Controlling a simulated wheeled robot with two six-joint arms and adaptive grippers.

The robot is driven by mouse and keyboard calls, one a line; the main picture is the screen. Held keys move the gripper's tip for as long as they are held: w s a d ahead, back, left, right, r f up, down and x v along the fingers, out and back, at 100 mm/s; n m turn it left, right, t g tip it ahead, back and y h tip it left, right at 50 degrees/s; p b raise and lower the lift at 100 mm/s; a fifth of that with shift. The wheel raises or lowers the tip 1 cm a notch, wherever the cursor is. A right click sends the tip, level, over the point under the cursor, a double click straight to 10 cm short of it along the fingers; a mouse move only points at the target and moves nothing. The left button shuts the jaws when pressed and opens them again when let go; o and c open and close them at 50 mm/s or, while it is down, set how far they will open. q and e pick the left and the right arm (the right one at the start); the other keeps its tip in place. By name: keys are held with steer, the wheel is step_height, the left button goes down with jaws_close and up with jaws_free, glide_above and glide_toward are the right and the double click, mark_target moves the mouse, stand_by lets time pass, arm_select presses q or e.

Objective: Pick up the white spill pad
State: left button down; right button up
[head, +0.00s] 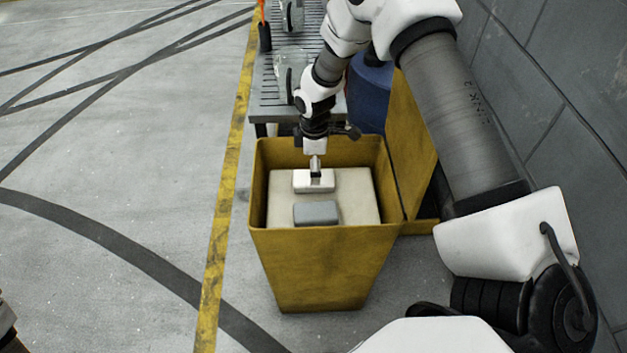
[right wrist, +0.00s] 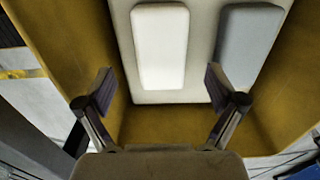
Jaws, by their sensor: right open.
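The white spill pad (head: 315,187) lies flat on a pale block (head: 352,198) inside a yellow bin (head: 320,262). A grey pad (head: 316,213) lies next to it, on the nearer side in the head view. My right gripper (head: 315,166) points down into the bin at the white pad's far side. In the right wrist view the right gripper (right wrist: 160,88) is open and empty, with its fingers spread wider than the white pad (right wrist: 160,47). The right finger overlaps the lower end of the grey pad (right wrist: 247,45). I cannot tell the height left above the pad. My left gripper is not in view.
The bin's walls rise above the pads on all sides. A yellow lid or panel (head: 410,145) stands to its right, and a blue drum (head: 368,95) and a slatted metal bench (head: 270,100) stand behind. A grey wall (head: 560,90) bounds the right. The floor at left is clear.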

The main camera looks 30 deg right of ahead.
step_height(320, 180, down, 5)
steer(key=shift+r+b, duration=0.1)
steer(key=shift+b, duration=0.2)
steer(key=shift+a, duration=0.1)
steer(key=c, duration=1.1)
step_height(320, 180, up, 10)
steer(key=shift+r+p, duration=0.1)
steer(key=shift+p, duration=0.65)
